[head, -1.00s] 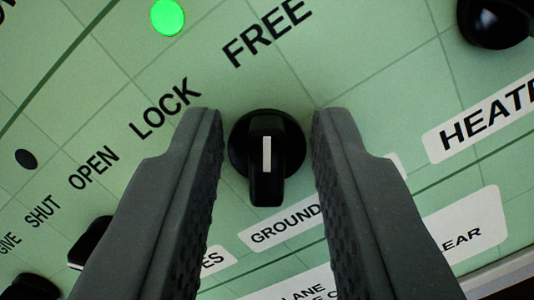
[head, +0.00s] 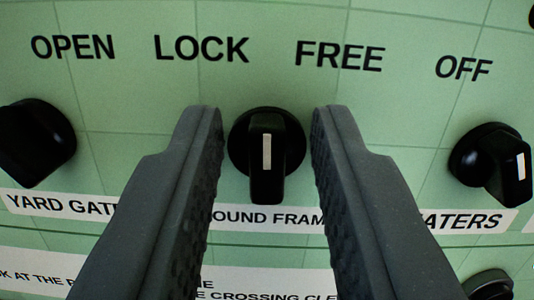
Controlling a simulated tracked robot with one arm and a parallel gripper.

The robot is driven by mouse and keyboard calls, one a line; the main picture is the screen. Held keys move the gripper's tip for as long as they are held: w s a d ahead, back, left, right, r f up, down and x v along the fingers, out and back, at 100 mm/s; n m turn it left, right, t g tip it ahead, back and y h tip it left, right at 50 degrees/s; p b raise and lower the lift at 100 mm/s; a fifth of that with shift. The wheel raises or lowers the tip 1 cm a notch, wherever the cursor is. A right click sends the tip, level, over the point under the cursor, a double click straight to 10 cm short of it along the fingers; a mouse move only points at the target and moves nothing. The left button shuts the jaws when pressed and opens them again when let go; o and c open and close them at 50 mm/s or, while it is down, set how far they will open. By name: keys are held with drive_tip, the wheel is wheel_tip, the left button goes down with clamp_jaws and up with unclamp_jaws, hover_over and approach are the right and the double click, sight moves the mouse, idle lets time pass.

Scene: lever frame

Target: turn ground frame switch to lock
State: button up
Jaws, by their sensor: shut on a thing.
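The ground frame switch (head: 266,155) is a black round knob with a raised grip and a white line, in the middle of the view. Its white line stands straight up and down in the picture, between the LOCK (head: 202,49) and FREE (head: 339,56) marks above it. My gripper (head: 267,135) has one dark ridged finger on each side of the knob and is shut on it. The label below (head: 268,217) reads "OUND FRAM", its ends hidden behind my fingers.
A black yard gates knob (head: 36,142) stands to the left, under OPEN. A black heaters knob (head: 493,162) stands to the right, under OFF. Another dark knob (head: 490,285) shows at the lower right edge. The green panel above the switch is clear.

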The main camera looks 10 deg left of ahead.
drive_tip(key=n, duration=0.2)
drive_tip(key=n+p, duration=0.1)
drive_tip(key=n, duration=0.1)
drive_tip(key=shift+f+g+y, duration=0.15)
drive_tip(key=shift+g+y, duration=0.15)
drive_tip(key=shift+s+f+n+p, duration=0.1)
drive_tip(key=shift+n+p, duration=0.35)
drive_tip(key=shift+n, duration=0.95)
drive_tip(key=shift+f+n, duration=0.1)
drive_tip(key=shift+n, duration=0.2)
drive_tip(key=o, duration=0.6)
drive_tip(key=shift+a+y, duration=0.1)
drive_tip(key=shift+y, duration=0.2)
drive_tip(key=shift+o, duration=0.2)
drive_tip(key=shift+s+r, duration=0.1)
drive_tip(key=shift+r, duration=0.15)
